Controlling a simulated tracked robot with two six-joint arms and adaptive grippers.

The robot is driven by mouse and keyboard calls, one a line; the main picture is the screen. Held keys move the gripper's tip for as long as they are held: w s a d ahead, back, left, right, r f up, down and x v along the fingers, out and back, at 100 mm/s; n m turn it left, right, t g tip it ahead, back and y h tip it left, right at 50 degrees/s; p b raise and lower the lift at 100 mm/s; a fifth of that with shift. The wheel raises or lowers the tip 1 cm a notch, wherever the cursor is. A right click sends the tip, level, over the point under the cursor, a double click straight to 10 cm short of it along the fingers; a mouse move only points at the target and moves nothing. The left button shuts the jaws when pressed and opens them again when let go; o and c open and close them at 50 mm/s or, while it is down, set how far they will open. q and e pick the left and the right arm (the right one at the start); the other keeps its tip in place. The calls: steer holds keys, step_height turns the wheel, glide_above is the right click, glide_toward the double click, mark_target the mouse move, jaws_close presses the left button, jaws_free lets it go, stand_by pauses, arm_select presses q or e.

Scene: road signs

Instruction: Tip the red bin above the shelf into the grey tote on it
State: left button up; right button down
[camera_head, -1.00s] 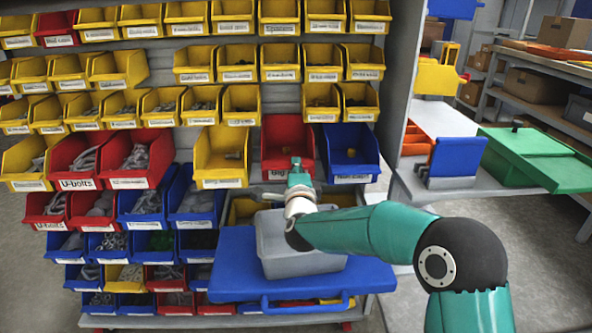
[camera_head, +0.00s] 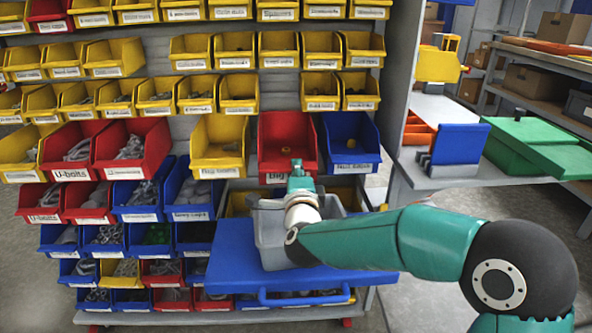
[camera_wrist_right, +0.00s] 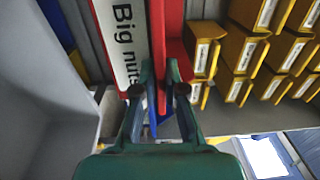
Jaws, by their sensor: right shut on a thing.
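The red bin (camera_head: 288,135) labelled "Big nuts" stands roughly upright between a yellow and a blue bin, above the grey tote. A small brownish thing shows inside it. My right gripper (camera_head: 298,172) is shut on the bin's front wall. In the right wrist view, the fingers (camera_wrist_right: 161,85) pinch the red wall beside the white label of the bin (camera_wrist_right: 172,30). The grey tote (camera_head: 268,235) stands on the blue shelf (camera_head: 228,262), partly hidden by my right arm. My left gripper is not in view.
Rows of labelled yellow, red and blue bins fill the rack around the red bin. A blue bin (camera_head: 350,160) is close on its right, a yellow bin (camera_head: 219,160) on its left. A grey table with a green case (camera_head: 540,150) stands at right.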

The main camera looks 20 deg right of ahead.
steer(key=b+v, duration=0.4)
steer(key=v, duration=1.9)
steer(key=shift+r, duration=0.4)
